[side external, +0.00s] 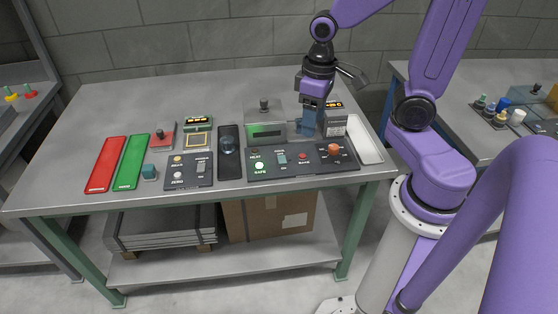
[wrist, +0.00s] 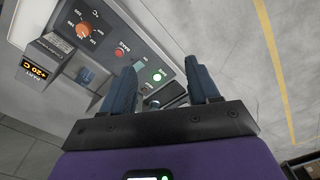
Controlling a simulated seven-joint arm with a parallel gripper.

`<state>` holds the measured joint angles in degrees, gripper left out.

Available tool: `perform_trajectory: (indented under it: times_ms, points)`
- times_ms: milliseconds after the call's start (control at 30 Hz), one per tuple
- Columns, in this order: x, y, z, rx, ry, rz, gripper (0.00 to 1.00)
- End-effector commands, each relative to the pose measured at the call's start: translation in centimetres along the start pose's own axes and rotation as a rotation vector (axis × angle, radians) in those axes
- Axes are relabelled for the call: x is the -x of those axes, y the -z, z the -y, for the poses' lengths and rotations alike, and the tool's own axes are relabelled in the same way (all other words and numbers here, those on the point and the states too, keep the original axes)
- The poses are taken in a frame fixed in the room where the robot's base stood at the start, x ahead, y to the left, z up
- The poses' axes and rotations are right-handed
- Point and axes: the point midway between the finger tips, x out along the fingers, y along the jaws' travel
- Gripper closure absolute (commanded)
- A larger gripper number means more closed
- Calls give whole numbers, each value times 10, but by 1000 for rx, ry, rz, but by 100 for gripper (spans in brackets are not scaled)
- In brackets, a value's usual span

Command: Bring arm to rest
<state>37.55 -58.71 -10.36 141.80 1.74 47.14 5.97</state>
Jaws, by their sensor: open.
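My gripper (side external: 308,124) hangs at the right part of the work table (side external: 110,95), pointing down just behind the dark control panel (side external: 300,160). In the wrist view my gripper (wrist: 162,80) shows two blue fingers spread apart, with no held object visible between them. The control panel (wrist: 140,50) lies beyond the fingers there, with an orange knob (wrist: 84,30), a red button (wrist: 119,53) and a lit green button (wrist: 158,76). Part of the panel is hidden behind the fingers. I cannot tell whether the fingers touch anything.
A display box (side external: 336,122) stands close right of my gripper; its screen reads +20 C in the wrist view (wrist: 38,72). A clear-sided box with a black knob (side external: 264,106) stands to the left. Red (side external: 106,164) and green (side external: 131,162) trays lie far left. The table's back is clear.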

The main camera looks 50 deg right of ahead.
Motion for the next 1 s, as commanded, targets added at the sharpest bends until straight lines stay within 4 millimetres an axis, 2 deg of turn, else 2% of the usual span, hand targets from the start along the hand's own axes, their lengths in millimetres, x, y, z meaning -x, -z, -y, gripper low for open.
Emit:
perform_trajectory:
  times_ms: [200, 500, 733, 1000]
  points:
    - [5, -24, 33, 251, 0, 1, 40]
    - [11, -66, 68, 587, 0, 4, 40]
    - [15, -96, 84, 787, 0, 4, 40]
    - [16, -107, 88, 856, 0, 4, 40]
